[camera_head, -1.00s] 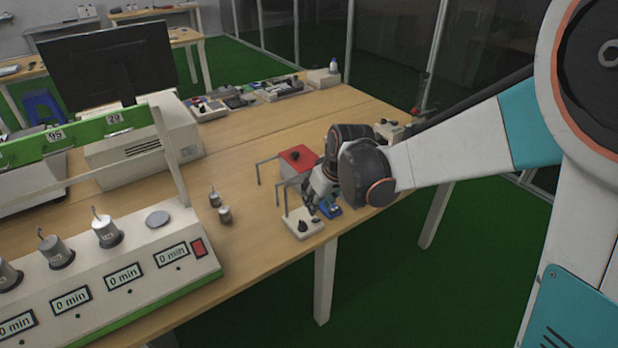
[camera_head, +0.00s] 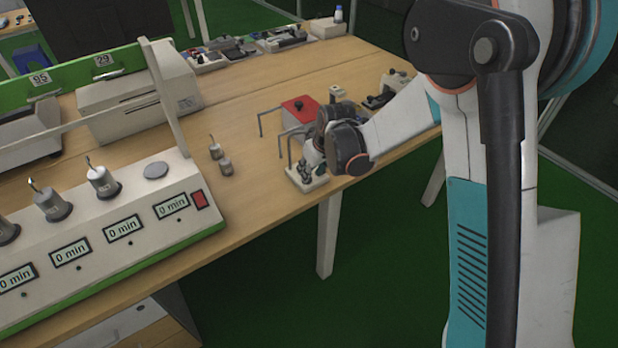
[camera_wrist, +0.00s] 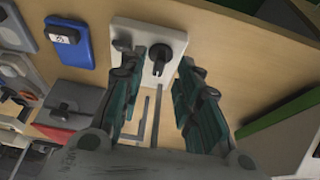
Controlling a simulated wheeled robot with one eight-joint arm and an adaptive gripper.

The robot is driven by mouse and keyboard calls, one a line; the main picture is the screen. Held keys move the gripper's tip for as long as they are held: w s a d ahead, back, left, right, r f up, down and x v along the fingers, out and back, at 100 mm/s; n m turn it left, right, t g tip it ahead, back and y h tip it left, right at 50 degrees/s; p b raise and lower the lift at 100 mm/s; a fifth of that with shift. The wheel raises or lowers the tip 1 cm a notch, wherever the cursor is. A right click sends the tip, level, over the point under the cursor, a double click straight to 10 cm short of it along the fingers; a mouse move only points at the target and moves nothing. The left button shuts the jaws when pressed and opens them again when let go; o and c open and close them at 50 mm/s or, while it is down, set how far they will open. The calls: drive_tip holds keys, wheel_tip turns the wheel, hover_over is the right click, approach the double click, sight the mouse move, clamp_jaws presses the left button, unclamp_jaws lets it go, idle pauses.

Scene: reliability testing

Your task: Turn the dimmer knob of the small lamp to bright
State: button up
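The small lamp's white base (camera_head: 318,183) sits near the table's front edge, with a thin bent metal arm (camera_head: 282,148) rising from it. The wrist view shows the white base (camera_wrist: 205,40) with a black dimmer knob (camera_wrist: 158,48) on top. My gripper (camera_wrist: 163,68) is open above the base, its two dark green fingers apart. The knob appears between the fingertips in the picture; I cannot tell whether either finger touches it. In the head view my gripper (camera_head: 308,170) covers much of the base and knob.
A blue device (camera_wrist: 66,48) with a small switch lies beside the base, and a red-topped box (camera_head: 298,108) stands behind. Two small metal weights (camera_head: 221,160) stand to the left, near a large timer panel (camera_head: 130,215). Bare table lies between them and the lamp.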

sight(311, 179)
drive_tip(key=shift+b+x, duration=0.4)
drive_tip(key=shift+x, duration=1.1)
clamp_jaws()
drive_tip(key=shift+d, duration=0.1)
drive_tip(key=n, duration=0.1)
drive_tip(key=n+g, duration=0.1)
drive_tip(key=n, duration=0.1)
drive_tip(key=n+y, duration=0.1)
drive_tip(key=n, duration=0.1)
drive_tip(key=shift+w+d+g, duration=0.15)
drive_tip(key=shift+w+g, duration=0.1)
drive_tip(key=shift+g, duration=0.05)
drive_tip(key=n+g, duration=0.1)
drive_tip(key=n, duration=0.1)
drive_tip(key=n+y, duration=0.1)
drive_tip(key=n, duration=0.2)
drive_tip(key=shift+w+g+p, duration=0.2)
drive_tip(key=shift+g+p, duration=0.2)
drive_tip(key=shift+n, duration=0.4)
